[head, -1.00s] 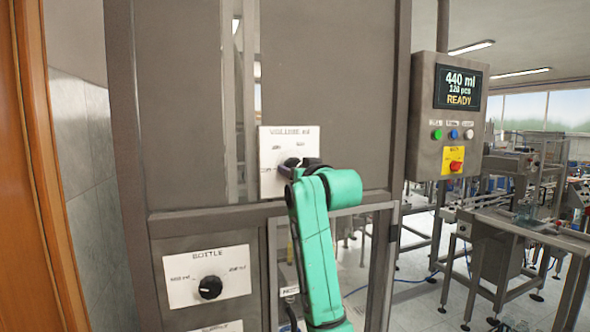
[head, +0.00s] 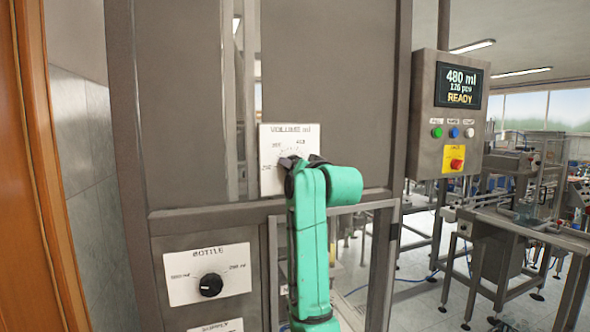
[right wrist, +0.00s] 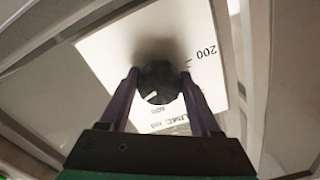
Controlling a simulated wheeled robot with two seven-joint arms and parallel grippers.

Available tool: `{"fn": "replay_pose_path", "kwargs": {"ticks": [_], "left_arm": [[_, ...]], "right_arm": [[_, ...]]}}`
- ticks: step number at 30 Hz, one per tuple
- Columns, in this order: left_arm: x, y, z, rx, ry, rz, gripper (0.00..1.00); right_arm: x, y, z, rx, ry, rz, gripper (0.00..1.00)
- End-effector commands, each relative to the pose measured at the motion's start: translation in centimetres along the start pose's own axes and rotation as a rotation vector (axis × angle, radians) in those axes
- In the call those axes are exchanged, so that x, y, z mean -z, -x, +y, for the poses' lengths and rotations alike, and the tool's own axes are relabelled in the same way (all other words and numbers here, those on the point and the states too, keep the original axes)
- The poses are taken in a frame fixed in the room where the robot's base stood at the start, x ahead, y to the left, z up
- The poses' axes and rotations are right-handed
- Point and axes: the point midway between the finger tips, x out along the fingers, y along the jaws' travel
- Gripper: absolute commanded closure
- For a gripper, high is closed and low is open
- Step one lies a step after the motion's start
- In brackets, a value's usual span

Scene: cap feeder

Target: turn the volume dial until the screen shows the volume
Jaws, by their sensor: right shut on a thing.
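The volume dial sits on a white plate (head: 272,150) on the grey machine front. In the head view my right gripper (head: 290,162) and green arm cover the dial. In the right wrist view the black dial (right wrist: 160,82) is between the two fingers of my right gripper (right wrist: 162,92), which are shut on it. A white mark shows on the dial, and "200" is printed on the plate beside it. The screen (head: 459,87) reads "480 ml", a smaller pieces line and "READY". My left gripper is not in view.
A bottle dial (head: 210,286) on its own white plate is at the lower left. Below the screen are green, blue and white buttons and a red stop button (head: 456,165) on yellow. A metal frame edge runs just under the volume plate.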

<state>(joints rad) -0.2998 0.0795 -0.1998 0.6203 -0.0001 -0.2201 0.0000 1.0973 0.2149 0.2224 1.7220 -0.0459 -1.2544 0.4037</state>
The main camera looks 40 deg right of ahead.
Motion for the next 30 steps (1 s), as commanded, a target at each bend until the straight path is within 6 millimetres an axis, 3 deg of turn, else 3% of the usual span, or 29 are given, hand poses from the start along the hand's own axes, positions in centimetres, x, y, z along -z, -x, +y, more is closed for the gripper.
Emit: {"fn": "replay_pose_path", "kwargs": {"ticks": [12,30], "left_arm": [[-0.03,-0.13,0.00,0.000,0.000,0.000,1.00],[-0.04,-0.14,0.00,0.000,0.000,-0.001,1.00]], "right_arm": [[0.15,0.04,-0.10,0.001,-0.242,0.004,0.92],[0.19,0.06,-0.06,0.000,-0.287,0.005,0.92]]}}
